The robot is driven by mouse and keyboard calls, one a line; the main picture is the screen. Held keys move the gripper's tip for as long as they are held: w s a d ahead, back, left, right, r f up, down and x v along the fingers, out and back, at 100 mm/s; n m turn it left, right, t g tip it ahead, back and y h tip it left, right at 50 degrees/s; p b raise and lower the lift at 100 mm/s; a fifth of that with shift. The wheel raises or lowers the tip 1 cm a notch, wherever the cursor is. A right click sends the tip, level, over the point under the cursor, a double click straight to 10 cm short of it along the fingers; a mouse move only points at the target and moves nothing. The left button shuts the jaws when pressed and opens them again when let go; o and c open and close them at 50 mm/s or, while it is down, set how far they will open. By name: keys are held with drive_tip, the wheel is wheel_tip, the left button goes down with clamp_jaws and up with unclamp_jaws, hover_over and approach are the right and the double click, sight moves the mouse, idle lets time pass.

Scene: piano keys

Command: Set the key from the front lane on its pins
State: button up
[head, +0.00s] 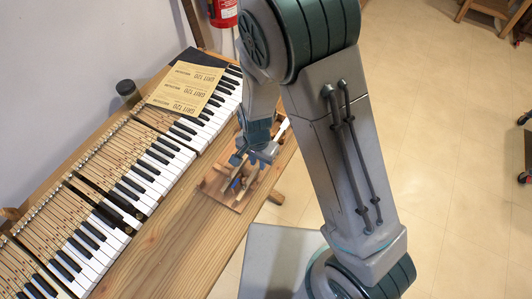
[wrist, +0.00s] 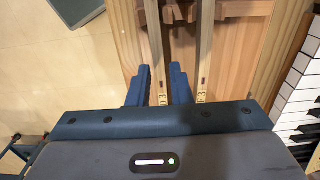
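A wooden rack (head: 214,186) lies on the bench in front of the keyboard. In the wrist view two long wooden keys lie side by side there: the left key (wrist: 155,38), farther from the piano, and the right key (wrist: 207,45), nearer it. My gripper (wrist: 160,84) is low over the rack, with its blue fingers on either side of the left key. I cannot tell whether they touch it. The right key is outside the fingers. In the head view my gripper (head: 243,172) partly hides the rack and keys. The keyboard (head: 150,185) shows dark gaps between sections.
Grit 120 sandpaper sheets (head: 186,88) lie over the keyboard's far part. A dark cylinder (head: 128,90) stands behind the keys. The near bench top (head: 180,250) is clear. A red extinguisher (head: 222,12) hangs at the back.

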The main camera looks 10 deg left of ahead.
drive_tip(key=shift+f+b, duration=0.45)
drive_tip(key=shift+f, duration=0.2)
clamp_jaws()
